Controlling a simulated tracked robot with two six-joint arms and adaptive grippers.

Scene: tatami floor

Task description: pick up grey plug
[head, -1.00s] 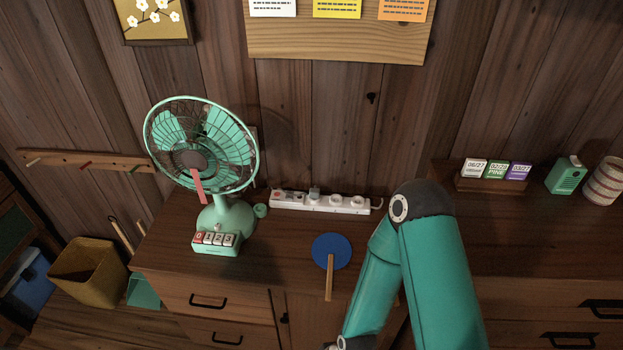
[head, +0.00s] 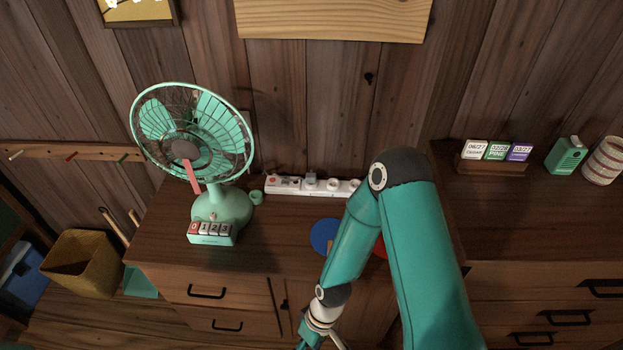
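A small grey plug (head: 311,178) sits upright in the white power strip (head: 284,186), which lies on the wooden cabinet top against the wall. My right arm reaches in from the lower right, with its elbow just right of the strip and its forearm bent down and left. My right gripper (head: 322,343) is at the bottom edge, in front of the cabinet and well below the plug. Its fingertips are cut off by the frame, so its opening does not show. The right end of the strip is partly hidden by my arm. My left gripper is not in view.
A teal fan (head: 222,207) stands left of the strip, with a small teal object (head: 256,198) beside its base. A blue round paddle (head: 323,235) and a red item (head: 380,247) are partly behind my arm. Date blocks (head: 497,151) stand on the right.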

